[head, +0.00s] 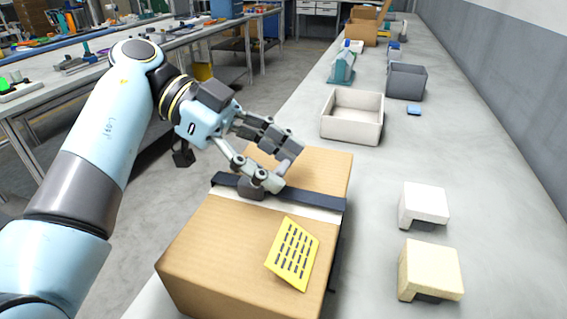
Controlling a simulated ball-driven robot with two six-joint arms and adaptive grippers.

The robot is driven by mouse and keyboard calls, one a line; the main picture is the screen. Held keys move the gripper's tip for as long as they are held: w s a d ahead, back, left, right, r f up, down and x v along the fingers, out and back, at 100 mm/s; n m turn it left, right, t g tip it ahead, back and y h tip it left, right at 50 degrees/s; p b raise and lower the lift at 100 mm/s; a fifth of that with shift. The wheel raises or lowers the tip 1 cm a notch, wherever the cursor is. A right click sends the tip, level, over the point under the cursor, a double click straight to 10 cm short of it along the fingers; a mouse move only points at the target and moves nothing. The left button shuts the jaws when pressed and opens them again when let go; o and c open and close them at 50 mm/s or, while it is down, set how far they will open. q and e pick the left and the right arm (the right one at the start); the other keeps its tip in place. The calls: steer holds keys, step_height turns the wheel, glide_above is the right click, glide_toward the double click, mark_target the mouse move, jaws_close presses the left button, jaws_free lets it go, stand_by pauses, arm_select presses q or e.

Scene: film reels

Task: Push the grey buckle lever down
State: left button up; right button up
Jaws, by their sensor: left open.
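A brown cardboard box (225,240) sits on the grey bench with a dark strap (318,201) across its top. A grey buckle (251,190) sits on the strap, left of the box's middle. The lever is hard to tell apart from the buckle, as my fingers cover part of it. My left gripper (268,170) is open, with its fingers spread just above and around the buckle. I cannot tell whether a fingertip touches the lever. My right gripper is not in view.
A yellow label card (293,253) lies on the box's front part. White (424,203) and cream (431,268) blocks stand to the right. A whitish open bin (352,117) and a grey bin (406,81) stand behind. The bench's right side by the wall is clear.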

arm_select(q)
steer(key=w+a, duration=0.3)
steer(key=a, duration=0.8)
steer(key=shift+w+a, duration=0.15)
steer(key=shift+w, duration=0.2)
